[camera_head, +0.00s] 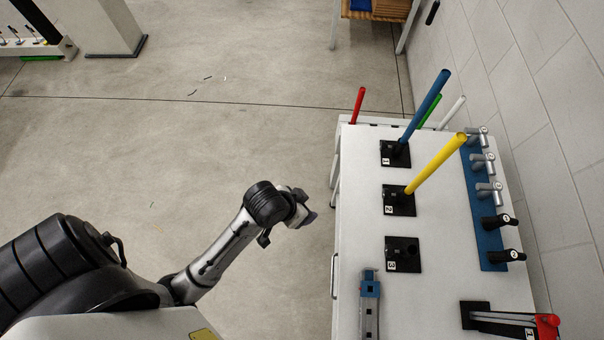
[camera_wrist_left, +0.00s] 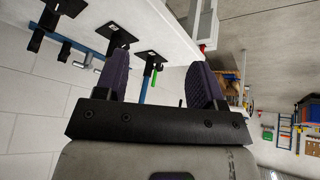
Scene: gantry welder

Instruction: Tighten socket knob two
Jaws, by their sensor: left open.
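Socket two (camera_head: 399,200) is a black square base marked 2 on the white table, with a long yellow rod (camera_head: 436,163) leaning up out of it to the right. Its knob is too small to make out. Socket one (camera_head: 394,153) behind it holds a blue rod (camera_head: 425,106). Socket three (camera_head: 403,254), in front, is empty. My left gripper (camera_head: 299,212) is open and empty, left of the table edge and apart from socket two. In the left wrist view its two fingers (camera_wrist_left: 158,78) are spread, with black sockets (camera_wrist_left: 116,38) beyond. My right gripper is not in view.
A blue strip (camera_head: 476,195) with several grey and black handles runs along the table's right side by the wall. Red (camera_head: 358,106), green and white rods stand at the back. A clamp-like tool (camera_head: 369,302) and a red-ended tool (camera_head: 546,326) are near the front.

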